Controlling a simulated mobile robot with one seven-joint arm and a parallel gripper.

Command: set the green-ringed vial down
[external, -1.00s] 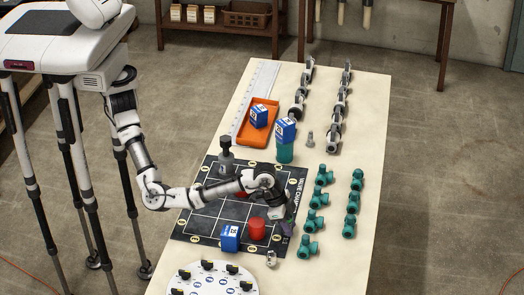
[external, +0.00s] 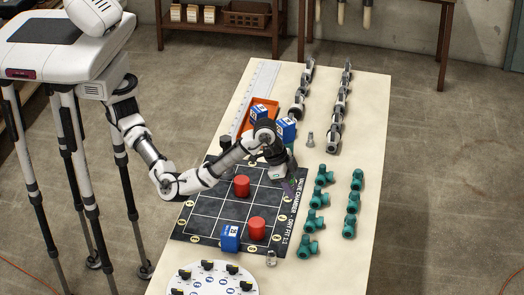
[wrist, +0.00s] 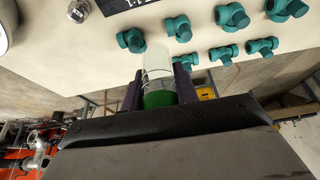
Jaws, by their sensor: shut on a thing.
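The green-ringed vial (wrist: 158,72) shows in the wrist view as a clear tube with a green band at its gripper end. My gripper (wrist: 160,90) is shut on it, with dark purple jaws on both sides. In the external view my gripper (external: 289,187) hangs near the right edge of the dark grid mat (external: 208,205). The vial cannot be made out there. I cannot tell how high it is above the table.
Red cylinders (external: 242,186) and a blue cube (external: 230,238) stand on the mat. Teal fittings (external: 355,203) line the right side. An orange tray (external: 248,128), a blue block (external: 286,128) and grey fittings (external: 338,108) lie farther back. A white round plate (external: 212,280) is at the front.

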